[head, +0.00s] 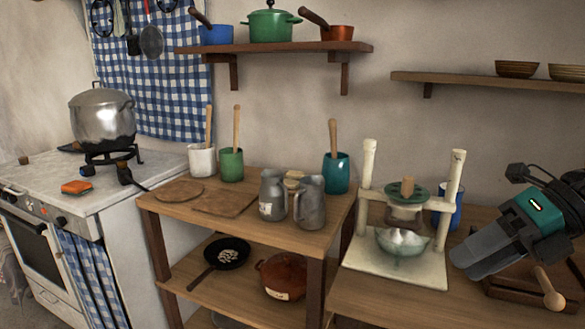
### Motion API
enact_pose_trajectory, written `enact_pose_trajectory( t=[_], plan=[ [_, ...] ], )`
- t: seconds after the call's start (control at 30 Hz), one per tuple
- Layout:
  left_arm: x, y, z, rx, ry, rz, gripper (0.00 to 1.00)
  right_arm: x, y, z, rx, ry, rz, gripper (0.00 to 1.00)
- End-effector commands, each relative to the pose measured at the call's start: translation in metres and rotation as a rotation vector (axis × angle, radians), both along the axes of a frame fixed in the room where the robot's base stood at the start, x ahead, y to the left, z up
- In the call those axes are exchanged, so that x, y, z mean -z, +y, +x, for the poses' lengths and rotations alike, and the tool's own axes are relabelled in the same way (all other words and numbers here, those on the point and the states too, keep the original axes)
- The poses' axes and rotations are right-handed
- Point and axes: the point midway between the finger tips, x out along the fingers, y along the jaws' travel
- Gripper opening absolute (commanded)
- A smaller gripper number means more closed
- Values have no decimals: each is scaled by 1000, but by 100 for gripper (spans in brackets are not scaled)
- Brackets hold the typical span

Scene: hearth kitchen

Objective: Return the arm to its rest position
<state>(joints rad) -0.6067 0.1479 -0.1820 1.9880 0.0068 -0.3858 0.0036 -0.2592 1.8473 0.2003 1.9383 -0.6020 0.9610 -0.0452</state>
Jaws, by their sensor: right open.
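My right gripper (478,258) comes in from the right edge in the head view. Its dark fingers point down and to the left above the right-hand counter. I see nothing held between the fingers. It is just right of a cream stand (398,262) that holds a green-topped piece above a pale green bowl (403,246). The gripper hides part of the counter and of a brown wooden board (530,291). My left gripper is out of view.
A wooden-handled tool (550,290) lies beside the right gripper. A blue cup (448,212) stands behind the stand. Grey jugs (310,202) and a teal crock (337,174) stand on the middle shelf unit. A stove with a steel pot (102,118) is at the left. Wall shelves (275,48) hang above.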

Motion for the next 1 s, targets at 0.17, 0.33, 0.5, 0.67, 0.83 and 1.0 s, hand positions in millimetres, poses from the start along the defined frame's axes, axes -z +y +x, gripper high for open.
enact_pose_trajectory(
  t=[0.17,0.33,0.5,0.67,0.83,1.0],
  plan=[
    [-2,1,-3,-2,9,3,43,30,0,16,260,37,366,51],
    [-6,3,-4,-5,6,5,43,67,-8,26,543,109,667,51],
    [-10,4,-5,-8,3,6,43,116,-16,27,852,224,927,51],
    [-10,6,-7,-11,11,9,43,172,-15,15,1158,375,1131,51],
    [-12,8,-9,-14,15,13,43,237,5,-13,1488,588,1296,51],
    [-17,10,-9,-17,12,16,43,292,46,-50,1788,844,1398,51]
  ],
)
